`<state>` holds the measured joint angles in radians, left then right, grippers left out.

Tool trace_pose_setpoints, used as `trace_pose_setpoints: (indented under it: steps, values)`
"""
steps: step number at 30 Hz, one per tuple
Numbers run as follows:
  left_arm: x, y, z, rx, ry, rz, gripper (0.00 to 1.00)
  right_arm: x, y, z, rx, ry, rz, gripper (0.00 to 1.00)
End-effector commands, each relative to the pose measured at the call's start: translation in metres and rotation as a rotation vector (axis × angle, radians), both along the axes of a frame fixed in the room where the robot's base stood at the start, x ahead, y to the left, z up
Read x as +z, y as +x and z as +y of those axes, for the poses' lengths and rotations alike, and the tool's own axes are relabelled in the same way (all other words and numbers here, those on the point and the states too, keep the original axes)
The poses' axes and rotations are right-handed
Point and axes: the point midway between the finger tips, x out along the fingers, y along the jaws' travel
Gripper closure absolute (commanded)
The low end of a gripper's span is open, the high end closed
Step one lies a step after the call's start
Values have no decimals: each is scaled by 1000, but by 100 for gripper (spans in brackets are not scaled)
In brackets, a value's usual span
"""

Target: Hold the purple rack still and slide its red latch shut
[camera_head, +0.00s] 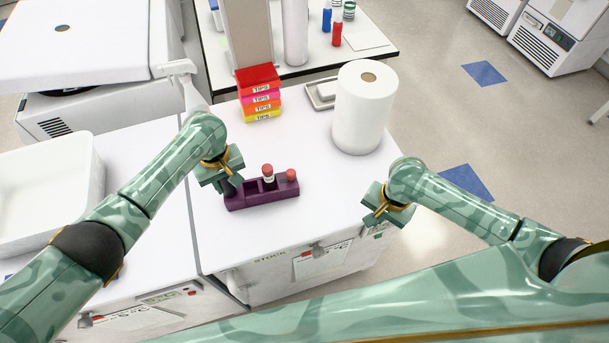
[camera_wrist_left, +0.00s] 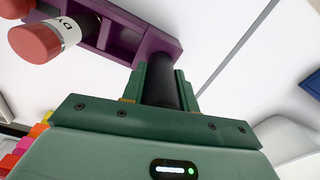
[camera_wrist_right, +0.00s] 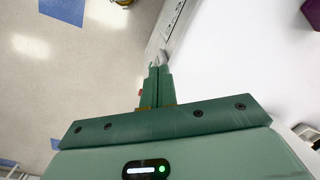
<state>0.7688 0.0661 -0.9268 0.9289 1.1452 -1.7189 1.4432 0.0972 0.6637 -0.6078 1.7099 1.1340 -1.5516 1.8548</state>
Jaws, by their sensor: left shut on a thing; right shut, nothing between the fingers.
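The purple rack (camera_head: 262,198) lies on the white bench and holds a red-capped vial (camera_head: 268,174) with a white label. A second red top (camera_head: 291,175) shows lower at its right end; I cannot tell whether it is a cap or a latch. My left gripper (camera_head: 230,184) is at the rack's left end. In the left wrist view, its fingers (camera_wrist_left: 162,82) are shut on a black cylinder (camera_wrist_left: 161,80) beside the purple rack (camera_wrist_left: 138,35). My right gripper (camera_head: 381,207) is shut and empty near the bench's right edge, away from the rack; its fingertips (camera_wrist_right: 159,72) meet.
Stacked tips boxes (camera_head: 259,92) and a white paper roll (camera_head: 364,107) stand behind the rack. A white tub (camera_head: 45,190) is at the left. A drawer marked STOCK (camera_head: 300,262) is in the bench front. The bench between rack and right gripper is clear.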

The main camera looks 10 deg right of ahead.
Motion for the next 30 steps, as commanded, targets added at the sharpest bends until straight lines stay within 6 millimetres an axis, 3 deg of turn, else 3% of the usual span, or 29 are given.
trace_pose_setpoints:
  steps: [2,9,12,24,30]
  values:
    - [1,0,0,0,-1,-1,97,17,1,2,3,84,-123,100]
    - [1,0,0,1,-1,-1,97,91,44,53,33,365,-474,100]
    - [1,0,0,1,-1,-1,97,104,52,63,32,424,-538,100]
    - [1,1,0,0,-1,-1,97,109,56,67,37,447,-568,100]
    - [1,1,0,0,-1,-1,97,100,63,73,36,447,-568,100]
